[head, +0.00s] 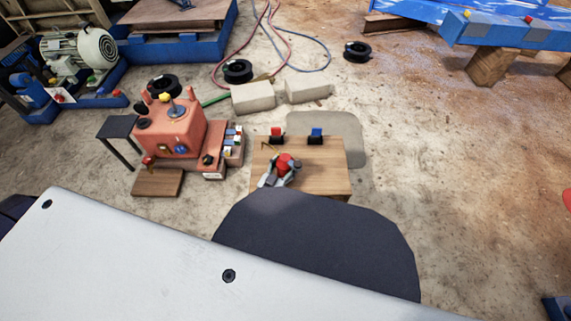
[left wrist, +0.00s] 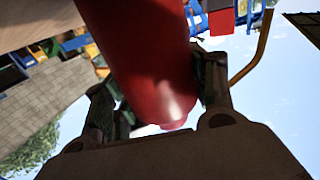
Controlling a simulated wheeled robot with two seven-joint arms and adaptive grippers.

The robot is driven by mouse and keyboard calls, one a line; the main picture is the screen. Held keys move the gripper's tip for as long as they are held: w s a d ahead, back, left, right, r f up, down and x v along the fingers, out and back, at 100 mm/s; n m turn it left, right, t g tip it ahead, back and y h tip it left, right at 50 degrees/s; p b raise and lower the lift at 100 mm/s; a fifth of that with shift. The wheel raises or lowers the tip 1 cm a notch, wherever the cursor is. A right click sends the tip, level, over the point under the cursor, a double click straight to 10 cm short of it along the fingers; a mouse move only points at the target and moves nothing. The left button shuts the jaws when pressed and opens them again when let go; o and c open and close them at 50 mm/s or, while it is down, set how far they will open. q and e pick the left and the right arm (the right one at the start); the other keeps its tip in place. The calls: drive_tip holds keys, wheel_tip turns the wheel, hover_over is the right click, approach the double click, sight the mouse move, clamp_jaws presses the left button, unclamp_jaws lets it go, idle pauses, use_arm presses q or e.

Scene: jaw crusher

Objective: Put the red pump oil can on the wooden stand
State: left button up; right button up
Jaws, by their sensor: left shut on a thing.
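The red pump oil can (head: 284,161) shows as a small red round shape in the head view. My left gripper (head: 281,173) is shut on it. In the left wrist view the can is a large red cylinder (left wrist: 150,55) between the two fingers of the gripper (left wrist: 158,100), with a thin tan spout (left wrist: 255,52) to its right. In the head view the can and gripper appear over a wooden-topped stand (head: 325,180); I cannot tell whether the can touches it. My own arm hides the stand's front edge. My right gripper is not in view.
Grey blocks (head: 253,96) lie behind.

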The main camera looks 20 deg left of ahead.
use_arm(q)
drive_tip(key=o, duration=1.4)
drive_tip(key=shift+c, duration=0.2)
drive_tip(key=shift+s+r, duration=0.1)
drive_tip(key=shift+s+a+p, duration=0.1)
drive_tip(key=shift+s+p, duration=0.2)
drive_tip(key=shift+s, duration=0.2)
drive_tip(key=s+a+p, duration=0.2)
drive_tip(key=s+p, duration=0.1)
drive_tip(key=s, duration=0.7)
drive_tip(key=shift+s, duration=0.3)
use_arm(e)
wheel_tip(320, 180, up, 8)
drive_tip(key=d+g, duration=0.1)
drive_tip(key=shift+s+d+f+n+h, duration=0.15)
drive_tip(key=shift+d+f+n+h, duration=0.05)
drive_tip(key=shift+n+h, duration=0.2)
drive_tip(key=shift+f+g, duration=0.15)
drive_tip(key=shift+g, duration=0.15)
use_arm(q)
drive_tip(key=shift+w+a, duration=0.1)
